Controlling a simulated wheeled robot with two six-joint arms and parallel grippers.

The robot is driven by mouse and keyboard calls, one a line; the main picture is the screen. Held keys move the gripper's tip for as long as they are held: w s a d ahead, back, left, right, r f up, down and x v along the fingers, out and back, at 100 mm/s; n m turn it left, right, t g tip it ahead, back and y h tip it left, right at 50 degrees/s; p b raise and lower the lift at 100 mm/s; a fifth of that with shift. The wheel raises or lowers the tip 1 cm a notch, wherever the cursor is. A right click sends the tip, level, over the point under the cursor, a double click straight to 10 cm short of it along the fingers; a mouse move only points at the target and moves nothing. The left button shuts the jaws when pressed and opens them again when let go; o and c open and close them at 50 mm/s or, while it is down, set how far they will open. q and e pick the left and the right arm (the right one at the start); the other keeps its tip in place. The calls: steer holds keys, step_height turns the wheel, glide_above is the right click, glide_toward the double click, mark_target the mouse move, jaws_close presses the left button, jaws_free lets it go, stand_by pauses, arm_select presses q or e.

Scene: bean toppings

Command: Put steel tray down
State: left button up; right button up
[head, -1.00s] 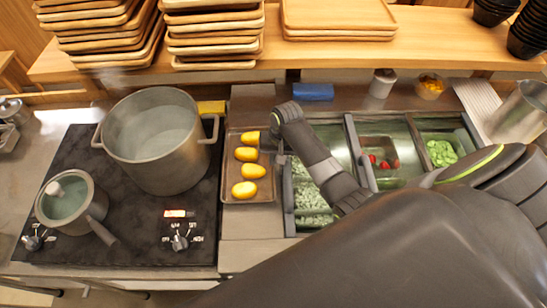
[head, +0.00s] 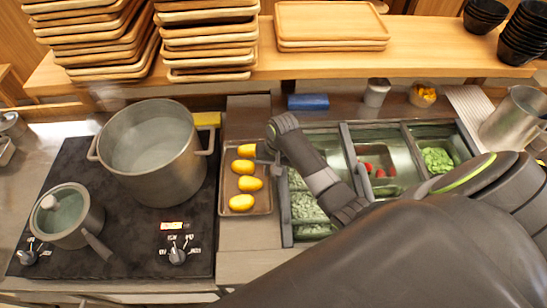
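The steel tray (head: 228,207) lies between the black stove and the inset food bins, with several yellow oval pieces (head: 242,202) in a column on it. It looks level on the counter, but I cannot tell whether it touches the surface all over. My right gripper (head: 264,158) comes in from the right, with its fingers at the tray's upper right rim. The fingers are small and partly hidden by the wrist, so I cannot see whether they close on the rim. My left gripper is out of view.
A large pot (head: 152,190) and a lidded saucepan (head: 70,236) stand on the stove (head: 130,240) at left. Food bins (head: 343,150) with green and red contents lie under my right arm. A blue block (head: 308,102) sits behind. Stacked wooden trays (head: 208,45) fill the shelf.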

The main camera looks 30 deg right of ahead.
step_height(320, 180, up, 11)
steer(key=d+b, duration=0.1)
steer(key=b, duration=0.1)
steer(key=shift+s+d+r, duration=0.15)
steer(key=shift+s+d, duration=0.2)
steer(key=shift+s, duration=0.05)
steer(key=shift+s, duration=0.1)
